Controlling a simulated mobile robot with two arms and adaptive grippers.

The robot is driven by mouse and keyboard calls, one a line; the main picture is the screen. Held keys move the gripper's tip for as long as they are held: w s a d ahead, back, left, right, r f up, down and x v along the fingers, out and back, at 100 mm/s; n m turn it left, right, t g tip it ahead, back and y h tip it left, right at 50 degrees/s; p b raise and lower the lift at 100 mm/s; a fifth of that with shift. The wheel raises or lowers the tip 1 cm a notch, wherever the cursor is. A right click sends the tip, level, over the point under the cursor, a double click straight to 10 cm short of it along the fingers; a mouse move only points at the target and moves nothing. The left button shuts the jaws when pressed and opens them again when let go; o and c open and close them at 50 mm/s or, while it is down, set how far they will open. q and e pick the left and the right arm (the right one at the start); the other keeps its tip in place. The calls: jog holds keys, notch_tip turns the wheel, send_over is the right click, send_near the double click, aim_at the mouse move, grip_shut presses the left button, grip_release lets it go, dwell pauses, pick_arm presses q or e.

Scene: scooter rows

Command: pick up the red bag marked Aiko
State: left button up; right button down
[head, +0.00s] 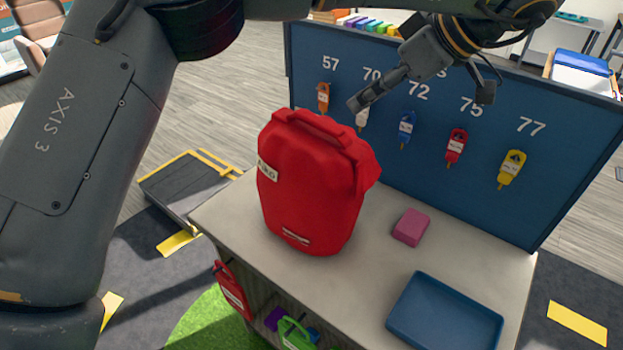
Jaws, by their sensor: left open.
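A red bag (312,195) stands upright on the light table top, with its carry handle on top. A small white label (267,171) at its upper left seems to read Aiko, but the letters are small. My left gripper (420,98) is open and empty, above and to the right of the bag, in front of the blue board. Its fingers are spread apart and appear clear of the bag. My right gripper is out of view.
The blue board (440,185) behind the table carries several coloured tags under numbers. A pink block (411,227) and a blue tray (445,313) are on the table (370,258). Another red item (231,290) and a green one (296,334) show below the table top.

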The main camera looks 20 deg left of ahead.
pick_arm(q)
jog(key=a+r, duration=0.2)
send_near(311, 116)
jog(key=a+f, duration=0.1)
jog(key=a+f+p, duration=0.1)
jog(key=shift+f+y, duration=0.35)
jog(key=shift+y, duration=0.05)
jog(key=p+x, duration=0.1)
jog(key=x, duration=0.1)
jog(key=p+x, duration=0.1)
jog(key=x, duration=0.2)
jog(key=shift+w+d+f, duration=0.1)
jog(key=shift+w, duration=0.3)
jog(key=shift+s, duration=0.1)
jog(key=shift+d, duration=0.15)
jog(key=shift+c, duration=1.3)
grip_shut()
